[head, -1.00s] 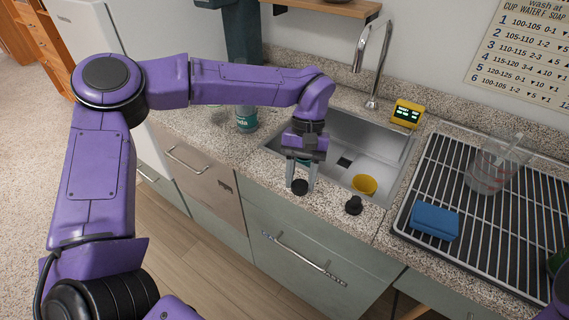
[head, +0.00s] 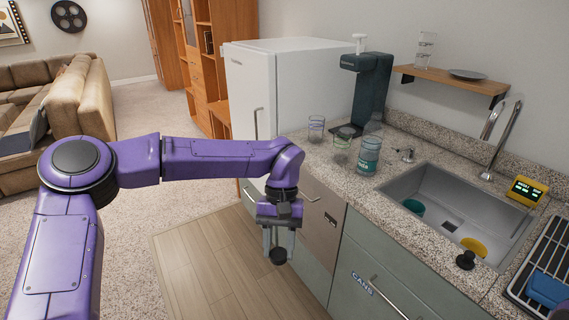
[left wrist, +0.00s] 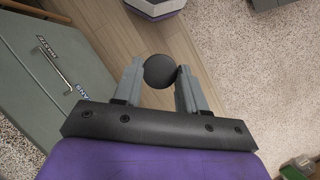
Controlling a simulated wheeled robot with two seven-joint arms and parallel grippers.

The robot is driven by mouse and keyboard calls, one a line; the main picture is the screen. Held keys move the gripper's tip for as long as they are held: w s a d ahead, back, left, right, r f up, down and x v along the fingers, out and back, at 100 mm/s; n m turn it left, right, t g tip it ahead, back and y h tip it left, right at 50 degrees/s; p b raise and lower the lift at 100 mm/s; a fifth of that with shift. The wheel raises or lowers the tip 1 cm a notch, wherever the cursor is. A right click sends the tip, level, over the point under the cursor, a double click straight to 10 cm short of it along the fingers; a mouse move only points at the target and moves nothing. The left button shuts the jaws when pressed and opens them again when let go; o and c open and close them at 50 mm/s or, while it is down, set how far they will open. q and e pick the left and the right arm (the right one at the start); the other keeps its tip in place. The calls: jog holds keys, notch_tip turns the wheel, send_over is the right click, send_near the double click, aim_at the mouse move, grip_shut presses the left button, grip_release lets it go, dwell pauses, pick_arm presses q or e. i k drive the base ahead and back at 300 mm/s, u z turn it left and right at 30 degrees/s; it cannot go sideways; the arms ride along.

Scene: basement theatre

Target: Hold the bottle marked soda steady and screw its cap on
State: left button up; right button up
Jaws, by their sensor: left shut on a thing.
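My left gripper (head: 279,250) is shut on a round black cap-like piece (head: 278,257). It holds the piece in the air in front of the counter, over the wood floor. In the left wrist view the black piece (left wrist: 160,71) sits between the two fingertips. A teal bottle (head: 368,156) with a pale label stands upright on the counter left of the sink, up and right of my left gripper and apart from it. Its label is too small to read surely, and I see no gripper on it. My right gripper is not in view.
Glasses (head: 341,146) stand beside the bottle, near a dark green dispenser (head: 370,90). The sink (head: 450,210) holds a teal cup (head: 412,206) and a yellow cup (head: 473,247). A black stopper-like piece (head: 466,260) sits on the counter's front edge. Floor left of the cabinets is clear.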

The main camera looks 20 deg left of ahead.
aim_at(372, 138)
jog(key=u, duration=0.55)
jog(key=k, duration=0.8)
jog(key=u, duration=0.8)
jog(key=i, duration=1.5)
jog(key=z, duration=1.05)
jog(key=i, duration=0.65)
jog(key=z, duration=0.75)
